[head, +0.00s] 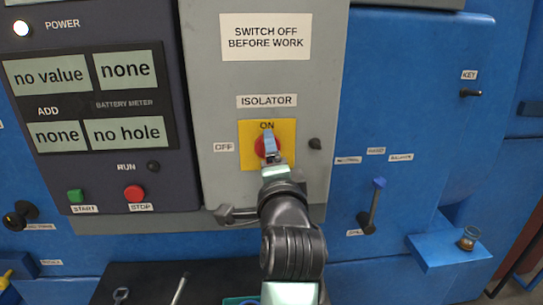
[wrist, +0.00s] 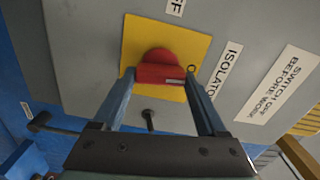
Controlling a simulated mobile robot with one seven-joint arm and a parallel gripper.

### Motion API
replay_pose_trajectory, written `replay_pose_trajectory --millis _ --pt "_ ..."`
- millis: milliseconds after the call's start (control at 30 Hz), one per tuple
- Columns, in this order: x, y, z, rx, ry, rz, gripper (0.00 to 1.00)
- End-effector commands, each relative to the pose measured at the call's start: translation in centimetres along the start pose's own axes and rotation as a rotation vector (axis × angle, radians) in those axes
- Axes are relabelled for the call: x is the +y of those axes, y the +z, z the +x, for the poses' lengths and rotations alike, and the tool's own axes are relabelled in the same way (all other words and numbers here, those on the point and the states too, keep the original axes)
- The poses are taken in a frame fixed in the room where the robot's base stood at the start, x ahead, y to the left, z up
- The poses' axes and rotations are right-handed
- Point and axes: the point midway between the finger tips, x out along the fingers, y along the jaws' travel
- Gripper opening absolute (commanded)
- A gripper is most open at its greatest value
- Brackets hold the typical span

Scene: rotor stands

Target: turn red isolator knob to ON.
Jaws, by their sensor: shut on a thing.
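The red isolator knob (head: 259,148) sits on a yellow plate (head: 285,156) on the grey cabinet front, below the ISOLATOR label. ON is printed at the plate's top and an OFF label (head: 223,147) is at its left. My gripper (head: 269,146) is at the knob and covers part of it in the head view. In the wrist view the knob (wrist: 162,63) is between the two fingertips of my gripper (wrist: 160,76), which are shut on its grip bar. A pale mark on the bar lies at the end towards the ISOLATOR label; the exact angle is hard to tell.
A small dark knob (head: 315,143) sticks out right of the plate. A grey handle (head: 234,214) projects at the cabinet's lower edge. A blue-tipped lever (head: 373,205) and a small shelf with a jar (head: 468,238) are to the right. START and STOP buttons (head: 134,194) are to the left.

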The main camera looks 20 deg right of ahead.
Motion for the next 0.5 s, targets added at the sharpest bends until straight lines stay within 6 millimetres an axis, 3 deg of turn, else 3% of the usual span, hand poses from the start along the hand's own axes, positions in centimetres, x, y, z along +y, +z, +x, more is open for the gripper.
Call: replay_pose_trajectory --millis 500 --pt "0.19 0.02 0.01 -0.001 0.003 0.157 0.19"
